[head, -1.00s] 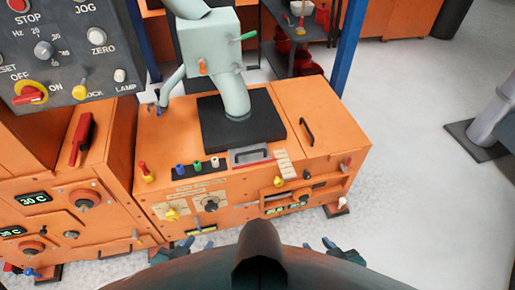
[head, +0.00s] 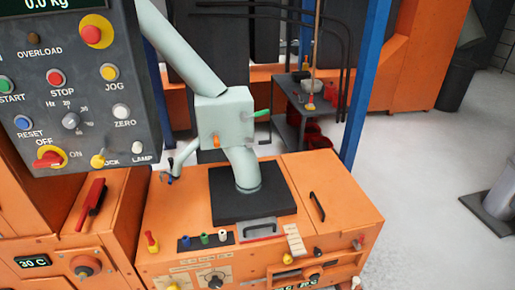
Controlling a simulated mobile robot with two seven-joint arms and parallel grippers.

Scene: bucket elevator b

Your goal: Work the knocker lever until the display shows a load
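The display (head: 46,4) at the top left edge of the head view is partly cut off and reads 0.0 kg. It sits on a grey control panel (head: 120,75). Several levers show, and I cannot tell which is the knocker lever. A green-handled lever (head: 262,113) sticks out right of the pale green chute box (head: 222,102), which also has an orange knob (head: 216,141). A red-handled lever (head: 93,198) stands on the left orange cabinet. A small red and yellow lever (head: 152,241) is on the middle cabinet. Neither gripper is in view.
The orange cabinet (head: 330,205) fills the middle, with a black plate (head: 225,208) under the chute. A blue post (head: 366,80) stands behind it, beside a dark shelf (head: 300,120). Grey floor (head: 430,160) is open at the right, near a grey post foot (head: 492,210).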

